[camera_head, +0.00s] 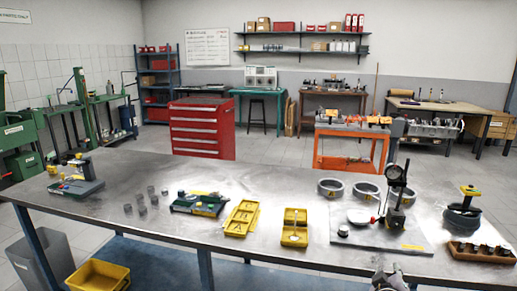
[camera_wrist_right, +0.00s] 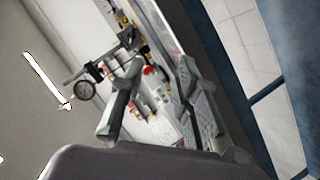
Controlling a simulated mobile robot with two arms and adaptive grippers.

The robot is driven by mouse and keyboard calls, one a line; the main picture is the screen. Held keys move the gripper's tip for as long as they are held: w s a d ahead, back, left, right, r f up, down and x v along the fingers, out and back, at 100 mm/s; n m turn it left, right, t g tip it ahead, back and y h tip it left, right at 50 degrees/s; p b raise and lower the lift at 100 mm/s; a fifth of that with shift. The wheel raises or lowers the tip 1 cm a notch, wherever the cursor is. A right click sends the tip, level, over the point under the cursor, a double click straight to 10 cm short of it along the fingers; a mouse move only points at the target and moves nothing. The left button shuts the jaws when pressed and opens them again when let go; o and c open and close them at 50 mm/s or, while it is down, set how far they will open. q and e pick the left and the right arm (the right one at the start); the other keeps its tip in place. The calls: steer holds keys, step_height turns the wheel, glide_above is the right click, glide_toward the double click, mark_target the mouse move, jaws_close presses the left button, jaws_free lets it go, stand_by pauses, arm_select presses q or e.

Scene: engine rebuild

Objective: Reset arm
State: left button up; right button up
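My right gripper (camera_head: 389,276) shows at the bottom edge of the head view, in front of the steel workbench (camera_head: 150,225) near its front edge. In the right wrist view my right gripper (camera_wrist_right: 158,64) has its two fingers spread apart. I see nothing held between them; the bench and its parts lie beyond, tilted in that view. My left gripper and arm are not in view.
A dial gauge stand (camera_head: 396,190) stands upright on a plate at the bench's right. Yellow trays (camera_head: 240,218), bearing rings (camera_head: 332,188) and a wooden block (camera_head: 480,253) with parts are nearby. A red tool cabinet (camera_head: 202,128) stands behind. The bench's left front is clear.

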steer(key=s+a+f+n+g+y, duration=0.1)
steer(key=s+f+g, duration=0.15)
steer(key=f, duration=0.85)
steer(key=s+a+f+g+y, duration=0.15)
steer(key=s+f, duration=0.25)
steer(key=f, duration=0.7)
steer(key=s+a+f+g+y, duration=0.2)
steer(key=s+f, duration=0.9)
steer(key=f, duration=0.5)
steer(key=s+a+f+g, duration=0.2)
steer(key=s+f, duration=0.3)
steer(key=s, duration=0.7)
steer(key=s+a+f+m+g+y, duration=0.1)
steer(key=s+a+f, duration=0.2)
steer(key=s, duration=0.9)
steer(key=s+a+f+m+g+y, duration=0.1)
steer(key=s+a+f+g, duration=0.1)
steer(key=s+f, duration=0.6)
steer(key=s, duration=0.5)
steer(key=shift+a+f+g, duration=0.25)
steer(key=shift+g, duration=0.05)
